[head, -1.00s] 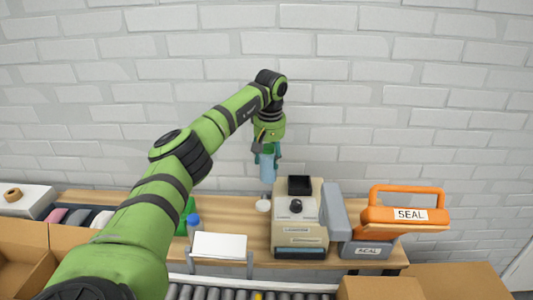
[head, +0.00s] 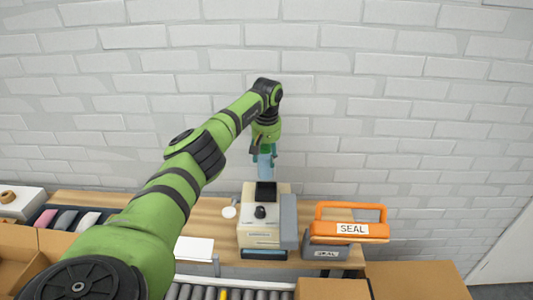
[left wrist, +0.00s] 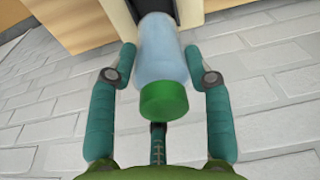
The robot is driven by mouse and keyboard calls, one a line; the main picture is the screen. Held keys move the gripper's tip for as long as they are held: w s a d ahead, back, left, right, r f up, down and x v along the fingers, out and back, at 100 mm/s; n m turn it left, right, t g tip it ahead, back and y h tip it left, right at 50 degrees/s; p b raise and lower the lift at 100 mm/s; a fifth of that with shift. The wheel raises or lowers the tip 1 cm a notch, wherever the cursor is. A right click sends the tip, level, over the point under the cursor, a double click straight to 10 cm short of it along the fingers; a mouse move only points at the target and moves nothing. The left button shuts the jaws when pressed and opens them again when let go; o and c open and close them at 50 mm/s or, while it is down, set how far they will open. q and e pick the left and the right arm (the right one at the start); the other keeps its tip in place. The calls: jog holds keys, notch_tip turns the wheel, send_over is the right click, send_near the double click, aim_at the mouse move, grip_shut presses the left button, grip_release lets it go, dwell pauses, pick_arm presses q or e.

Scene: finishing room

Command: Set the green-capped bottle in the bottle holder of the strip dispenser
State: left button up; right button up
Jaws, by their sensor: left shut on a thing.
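The green-capped bottle is pale blue and translucent (head: 265,166). My left gripper (head: 267,150) is shut on it near its cap. In the left wrist view the green cap (left wrist: 164,101) faces the camera, and the bottle body (left wrist: 160,45) lies between the two teal fingers (left wrist: 158,76). The strip dispenser (head: 260,235) is a beige machine with a black knob on the bench. Its black square bottle holder (head: 266,190) is at the back top. In the head view the bottle's lower end shows just above the holder; I cannot tell whether it is inside. My right gripper is out of view.
An orange sealer (head: 350,225) marked SEAL stands right of the dispenser. A white round item (head: 229,212) and a white sheet stand (head: 194,248) are to its left. A roller conveyor (head: 235,293) and cardboard boxes (head: 415,279) lie in front. A brick wall (head: 420,120) is behind.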

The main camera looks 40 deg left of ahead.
aim_at(266, 166)
pick_arm(q)
notch_tip(266, 166, down, 2)
jog(key=shift+w+d+b, duration=0.1)
jog(key=shift+d+b, duration=0.05)
jog(key=shift+b, duration=0.5)
jog(key=shift+f+b, duration=0.65)
jog(key=shift+f, duration=0.25)
jog(key=shift+f+b, duration=1.1)
jog(key=shift+f, duration=0.4)
jog(key=o, duration=1.8)
jog(key=shift+r, duration=0.15)
jog(key=shift+r+p, duration=0.8)
jog(key=shift+r, duration=0.15)
jog(key=shift+r, duration=0.1)
